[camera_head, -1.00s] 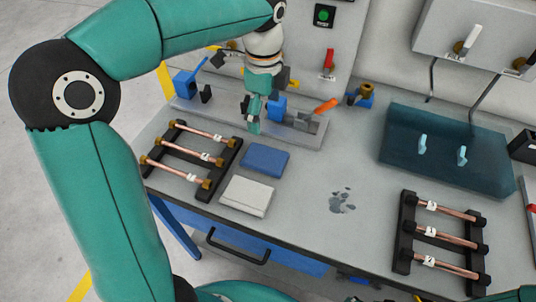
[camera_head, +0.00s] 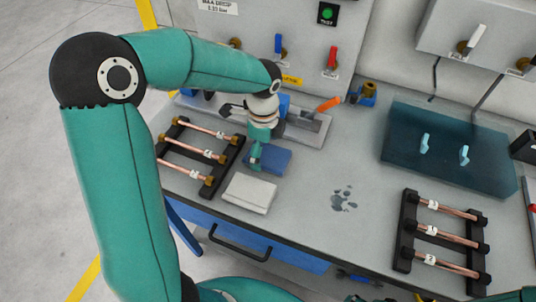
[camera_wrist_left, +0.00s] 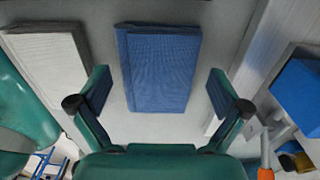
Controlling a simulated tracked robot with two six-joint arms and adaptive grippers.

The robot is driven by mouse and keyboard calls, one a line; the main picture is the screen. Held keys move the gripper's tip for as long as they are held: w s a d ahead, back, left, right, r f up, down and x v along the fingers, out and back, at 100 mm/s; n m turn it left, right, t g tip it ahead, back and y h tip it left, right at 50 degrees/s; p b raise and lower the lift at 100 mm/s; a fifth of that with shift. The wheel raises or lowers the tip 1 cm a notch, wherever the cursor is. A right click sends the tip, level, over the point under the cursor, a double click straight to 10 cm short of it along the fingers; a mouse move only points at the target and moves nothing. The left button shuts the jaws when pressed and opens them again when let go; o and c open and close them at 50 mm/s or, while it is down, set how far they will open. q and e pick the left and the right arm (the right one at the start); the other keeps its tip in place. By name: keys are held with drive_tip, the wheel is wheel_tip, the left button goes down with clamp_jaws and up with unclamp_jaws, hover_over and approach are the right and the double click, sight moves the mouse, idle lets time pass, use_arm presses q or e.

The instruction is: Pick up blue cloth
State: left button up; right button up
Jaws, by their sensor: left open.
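The blue cloth (camera_head: 272,160) lies folded flat on the grey bench, just behind the white cloth. In the left wrist view the blue cloth (camera_wrist_left: 158,68) lies straight ahead, between and beyond the two fingers. My left gripper (camera_head: 255,158) is over the left part of the blue cloth in the head view and hides some of it. In the left wrist view my left gripper (camera_wrist_left: 158,88) is open with nothing between its fingers. I cannot tell its exact height above the cloth. My right gripper is not in view.
The white cloth (camera_head: 249,193) lies in front of the blue one. A black rack with copper tubes (camera_head: 201,156) stands to the left; another (camera_head: 443,235) stands at the right. A clamp fixture (camera_head: 312,125) is behind. A wet patch (camera_head: 344,199) marks the otherwise clear middle.

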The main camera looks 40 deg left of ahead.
sight(264, 153)
use_arm(q)
drive_tip(key=shift+f, duration=0.15)
drive_tip(key=c, duration=1.1)
wheel_tip(264, 153, up, 20)
drive_tip(key=shift+p, duration=0.35)
